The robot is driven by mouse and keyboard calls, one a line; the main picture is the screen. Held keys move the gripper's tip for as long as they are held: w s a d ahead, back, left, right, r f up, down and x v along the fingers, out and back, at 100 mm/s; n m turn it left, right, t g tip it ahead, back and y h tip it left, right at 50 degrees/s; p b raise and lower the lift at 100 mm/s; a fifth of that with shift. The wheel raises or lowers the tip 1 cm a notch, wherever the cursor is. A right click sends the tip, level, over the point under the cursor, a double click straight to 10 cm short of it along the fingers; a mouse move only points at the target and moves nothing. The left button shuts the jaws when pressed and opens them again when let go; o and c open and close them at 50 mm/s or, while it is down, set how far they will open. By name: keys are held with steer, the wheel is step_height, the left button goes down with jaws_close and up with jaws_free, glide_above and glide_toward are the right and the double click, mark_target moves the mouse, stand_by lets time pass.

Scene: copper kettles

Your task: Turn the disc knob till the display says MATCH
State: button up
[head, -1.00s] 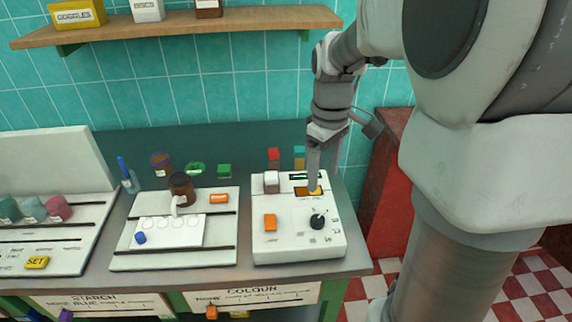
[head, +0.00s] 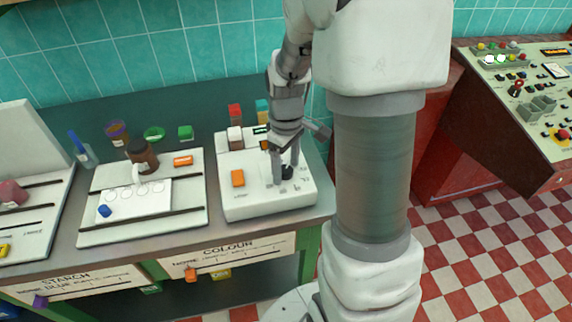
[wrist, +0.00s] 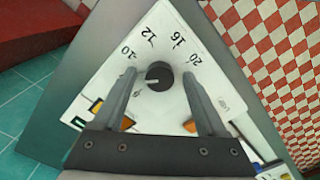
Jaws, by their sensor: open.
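The disc knob (wrist: 159,74) is black and round, on the white top of a bench device (head: 240,205). In the wrist view, printed marks including 10, 12, 16 and 20 stand around it. My gripper (wrist: 159,78) is open, with one finger on each side of the knob and a visible gap to each. In the head view my gripper (head: 285,172) reaches down over the knob (head: 287,172), partly hiding it. The small dark display (head: 261,130) at the device's back is partly hidden by my arm, and its text is unreadable.
A white tray (head: 100,235) with a brown jar (head: 142,155) is to the left. A control console (head: 500,95) stands at right.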

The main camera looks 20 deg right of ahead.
jaws_close()
steer(key=shift+m, duration=0.3)
steer(key=m, duration=0.3)
steer(key=shift+m+p, duration=0.3)
steer(key=shift+m, duration=1.7)
jaws_free()
